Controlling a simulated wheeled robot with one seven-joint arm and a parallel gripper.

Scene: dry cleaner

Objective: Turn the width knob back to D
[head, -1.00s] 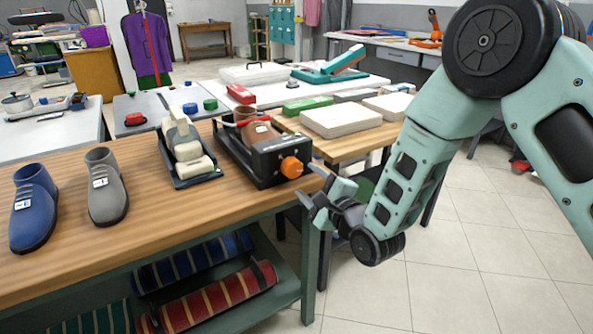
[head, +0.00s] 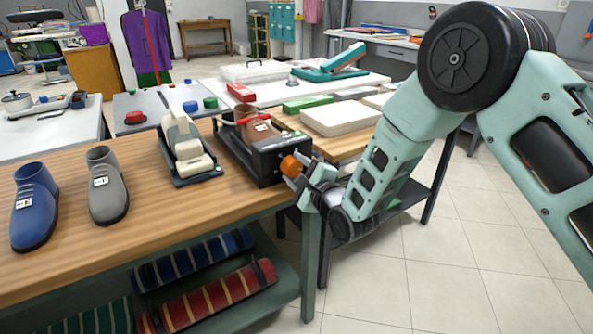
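The orange width knob (head: 291,166) sits on the front end of a black shoe-stretching machine (head: 262,160) at the right end of the wooden bench. A brown shoe (head: 254,128) is on the machine. My gripper (head: 300,173) is at the knob, coming from the lower right, with its fingers beside or around the knob. I cannot tell whether the fingers touch it or are closed on it. The letter marks around the knob are too small to read, and the knob's setting cannot be made out.
A blue shoe (head: 35,207) and a grey shoe (head: 107,187) stand on the wooden bench (head: 170,225). A second device with cream pads (head: 187,150) stands left of the machine. Striped rolls (head: 215,295) lie on the shelf below. The tiled floor at right is free.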

